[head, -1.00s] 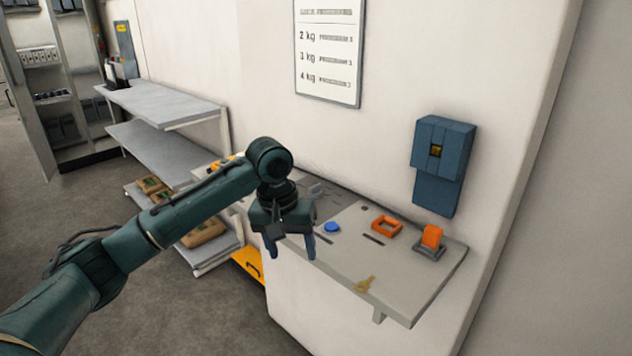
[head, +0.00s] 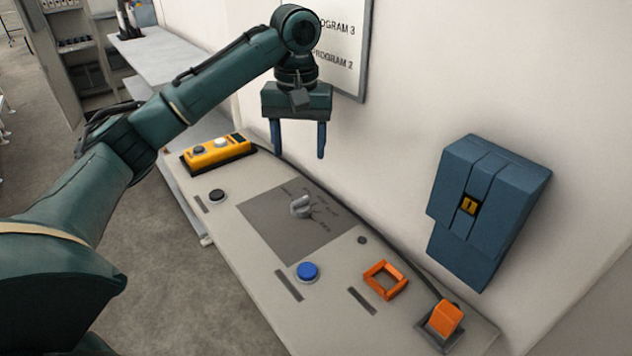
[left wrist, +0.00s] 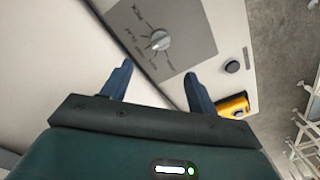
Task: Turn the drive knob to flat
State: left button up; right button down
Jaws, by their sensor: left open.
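The drive knob (head: 301,207) is a small light-grey knob on a dark grey square plate (head: 268,228) set in the console top. Short lines and labels fan out around it, too small to read surely. The knob also shows in the left wrist view (left wrist: 158,41), beyond the fingertips. My left gripper (head: 298,155) hangs above the console near the wall, fingers pointing down, open and empty. It is above the knob in the picture and apart from it. In the left wrist view its two blue fingers (left wrist: 158,75) are spread. My right gripper is not in view.
The console (head: 235,265) also carries a yellow button box (head: 218,152), a black button (head: 217,196), a blue button (head: 307,271), an orange square frame (head: 385,280) and an orange switch (head: 446,319). A blue box (head: 485,205) is on the wall.

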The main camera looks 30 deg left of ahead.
aim_at(300, 199)
pick_arm(q)
jog(key=f, duration=1.3)
jog(key=shift+s, duration=0.2)
jog(key=c, duration=1)
jog(key=shift+m, duration=0.4)
jog(key=m, duration=0.3)
jog(key=shift+m, duration=2)
